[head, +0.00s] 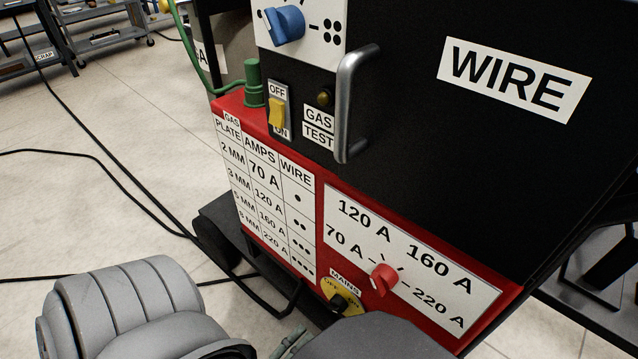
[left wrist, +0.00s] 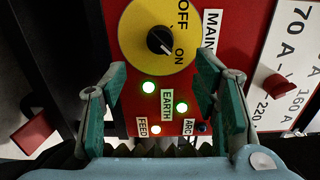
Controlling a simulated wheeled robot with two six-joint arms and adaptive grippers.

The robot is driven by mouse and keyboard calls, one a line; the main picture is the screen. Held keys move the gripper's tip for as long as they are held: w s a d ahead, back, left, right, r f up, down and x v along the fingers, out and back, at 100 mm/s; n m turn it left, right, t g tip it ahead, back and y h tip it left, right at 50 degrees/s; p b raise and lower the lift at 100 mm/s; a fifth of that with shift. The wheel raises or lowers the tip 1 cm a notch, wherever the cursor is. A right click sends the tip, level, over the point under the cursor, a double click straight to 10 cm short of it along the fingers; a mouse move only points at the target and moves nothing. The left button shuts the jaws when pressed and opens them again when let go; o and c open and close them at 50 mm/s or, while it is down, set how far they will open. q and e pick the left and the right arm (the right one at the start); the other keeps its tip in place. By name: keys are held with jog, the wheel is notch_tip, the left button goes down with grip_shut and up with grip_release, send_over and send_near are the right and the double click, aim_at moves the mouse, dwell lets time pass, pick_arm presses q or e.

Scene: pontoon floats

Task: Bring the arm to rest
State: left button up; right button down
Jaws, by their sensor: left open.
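My left gripper (left wrist: 163,85) is open and empty in the left wrist view, its two green-padded fingers apart in front of the red panel. In the head view only a small part of the left gripper (head: 290,344) shows at the bottom edge, below the yellow mains dial (head: 343,297). In the left wrist view the black mains knob (left wrist: 160,40) sits beyond the fingertips, its pale mark towards ON. My grey left arm (head: 125,305) comes in at the bottom left. My right gripper is not in view.
The welding machine (head: 440,150) fills the right side, with a metal handle (head: 355,105), yellow switch (head: 277,112), blue knob (head: 284,24) and red knob (head: 384,280). Lit lamps (left wrist: 148,87) show below the mains dial. Black cables (head: 110,165) lie on the otherwise open floor at left.

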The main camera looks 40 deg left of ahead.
pick_arm(q)
jog(key=shift+s, duration=0.65)
